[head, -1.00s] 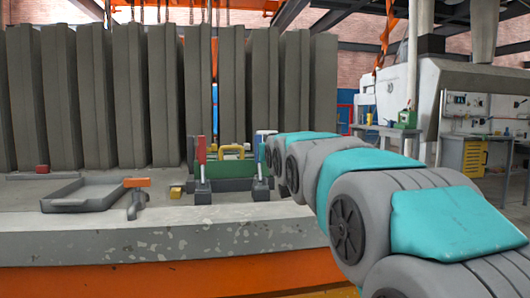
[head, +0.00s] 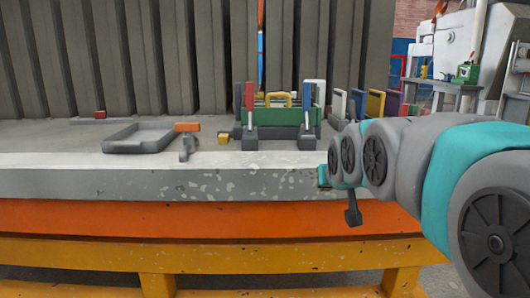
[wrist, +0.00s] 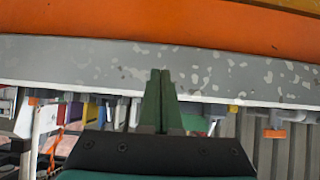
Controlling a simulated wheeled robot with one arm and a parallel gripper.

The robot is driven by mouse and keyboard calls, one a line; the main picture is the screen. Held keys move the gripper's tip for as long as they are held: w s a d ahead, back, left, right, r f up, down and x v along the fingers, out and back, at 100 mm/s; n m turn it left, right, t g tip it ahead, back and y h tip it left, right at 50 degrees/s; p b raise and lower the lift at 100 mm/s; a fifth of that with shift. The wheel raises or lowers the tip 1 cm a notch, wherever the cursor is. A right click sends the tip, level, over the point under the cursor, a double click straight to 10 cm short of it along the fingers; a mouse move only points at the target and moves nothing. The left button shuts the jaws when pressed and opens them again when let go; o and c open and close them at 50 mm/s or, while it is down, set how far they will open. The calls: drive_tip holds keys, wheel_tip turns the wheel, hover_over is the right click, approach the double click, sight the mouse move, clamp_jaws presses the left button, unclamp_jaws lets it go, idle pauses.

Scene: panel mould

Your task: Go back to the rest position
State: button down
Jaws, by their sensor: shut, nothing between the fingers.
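My gripper shows in the wrist view (wrist: 160,98), with its two dark green fingers pressed together and nothing between them. Behind the fingers in that view is the grey, chipped front edge of the table (wrist: 225,75). In the head view my arm reaches in from the right, and its end is in front of the table's front edge (head: 230,185), right of the middle. The fingers are small there and hard to make out. My gripper appears apart from the objects on the table.
On the table stand a green mould with a yellow handle (head: 278,115), red-handled (head: 249,97) and blue-handled (head: 308,97) clamps, a grey tray (head: 125,145), an orange-ended tool (head: 187,127) and a yellow block (head: 223,138). Coloured panels (head: 375,103) stand right. Grey slabs (head: 190,60) line the back.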

drive_tip(key=s+f+g, duration=0.4)
drive_tip(key=s+f, duration=0.3)
drive_tip(key=s, duration=0.5)
drive_tip(key=s+f+g+p, duration=0.1)
drive_tip(key=s+f+g, duration=0.3)
drive_tip(key=s+f, duration=0.3)
drive_tip(key=s+f+g, duration=0.4)
drive_tip(key=s+f, duration=0.4)
drive_tip(key=s, duration=0.9)
drive_tip(key=shift+s+a, duration=0.15)
drive_tip(key=shift+s, duration=0.15)
